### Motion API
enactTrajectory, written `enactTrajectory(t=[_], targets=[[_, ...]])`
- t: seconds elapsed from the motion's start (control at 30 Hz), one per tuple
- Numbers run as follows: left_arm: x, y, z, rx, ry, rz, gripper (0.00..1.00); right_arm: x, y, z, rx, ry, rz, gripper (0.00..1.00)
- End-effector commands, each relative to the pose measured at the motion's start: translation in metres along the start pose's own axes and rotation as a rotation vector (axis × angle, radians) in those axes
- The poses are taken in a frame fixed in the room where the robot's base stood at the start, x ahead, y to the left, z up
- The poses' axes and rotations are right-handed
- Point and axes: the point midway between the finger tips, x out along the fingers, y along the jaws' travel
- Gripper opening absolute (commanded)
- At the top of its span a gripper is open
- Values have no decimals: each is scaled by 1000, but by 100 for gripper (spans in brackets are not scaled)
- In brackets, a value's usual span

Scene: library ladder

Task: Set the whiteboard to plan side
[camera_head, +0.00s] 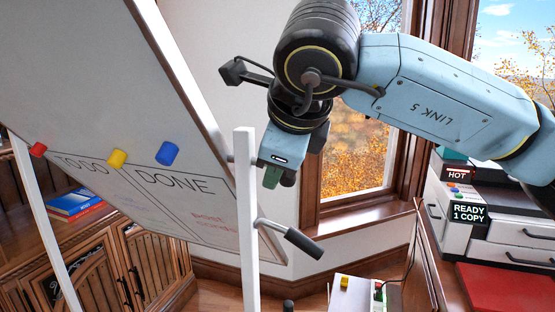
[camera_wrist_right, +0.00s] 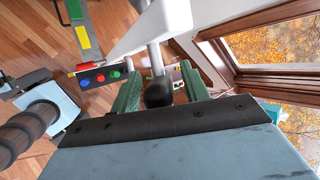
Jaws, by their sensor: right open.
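The whiteboard (camera_head: 195,183) hangs tilted between white posts. Its face toward me reads TO DO and DONE, with red, yellow and blue magnets (camera_head: 168,153) along a line; the other face is hidden. A metal lever with a black grip (camera_head: 303,242) sticks out beside the near post (camera_head: 246,220). My right gripper (camera_head: 280,177) is just right of that post, above the lever, pointing down. In the wrist view its green fingers (camera_wrist_right: 160,75) are apart, with a round black knob (camera_wrist_right: 158,93) between them in the picture; contact cannot be told.
A wooden cabinet (camera_head: 150,265) with books (camera_head: 75,204) stands behind the board. A window (camera_head: 360,130) is behind my right arm. A small white-topped unit (camera_head: 355,290) stands low in front.

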Motion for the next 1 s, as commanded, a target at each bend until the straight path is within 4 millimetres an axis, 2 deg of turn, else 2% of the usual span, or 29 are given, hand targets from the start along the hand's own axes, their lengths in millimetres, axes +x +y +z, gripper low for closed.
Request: enactTrajectory(t=[0.17,0.4,0.6,0.8,1.0], targets=[[1,0,-1,0,3,0,0,-26,-1,0,0,-3,-5,45],[2,0,-2,0,4,0,0,-81,-1,0,0,-3,-5,45],[2,-1,-2,1,4,-1,0,-116,0,0,-1,-1,-3,45],[2,-2,-2,1,4,-2,0,-131,0,0,0,0,-1,45],[2,-3,-2,2,3,-4,0,-132,0,0,0,0,0,45]])
